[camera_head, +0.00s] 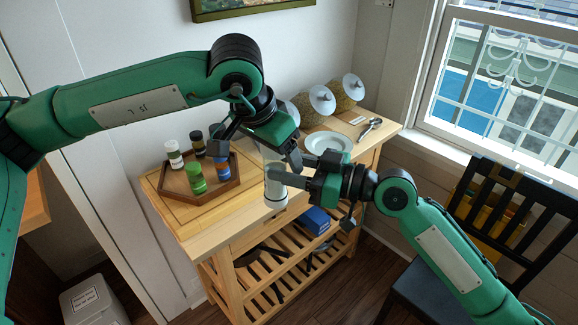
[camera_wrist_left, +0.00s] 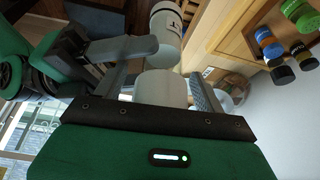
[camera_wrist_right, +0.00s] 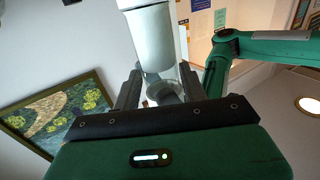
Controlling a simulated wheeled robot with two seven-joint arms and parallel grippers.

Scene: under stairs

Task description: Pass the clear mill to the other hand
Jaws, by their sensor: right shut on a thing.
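The clear mill (camera_head: 275,188), a pale upright cylinder with a dark band, is held in front of the wooden cart's edge. My right gripper (camera_head: 288,172) is shut on it from the right; in the right wrist view the mill (camera_wrist_right: 154,40) stands between the fingers. My left gripper (camera_head: 262,152) is just above, coming down over the mill's upper end. In the left wrist view its fingers stand apart on both sides of the mill's pale end (camera_wrist_left: 162,88), with a gap visible. The mill's upper part is partly hidden in the head view.
The wooden cart (camera_head: 205,215) carries a hexagonal tray (camera_head: 176,187) with several small bottles, a white plate (camera_head: 328,141), spoons (camera_head: 371,127) and white-fronted objects (camera_head: 322,99). A blue box (camera_head: 315,220) lies on its shelf. A dark chair (camera_head: 515,215) stands right, by the window.

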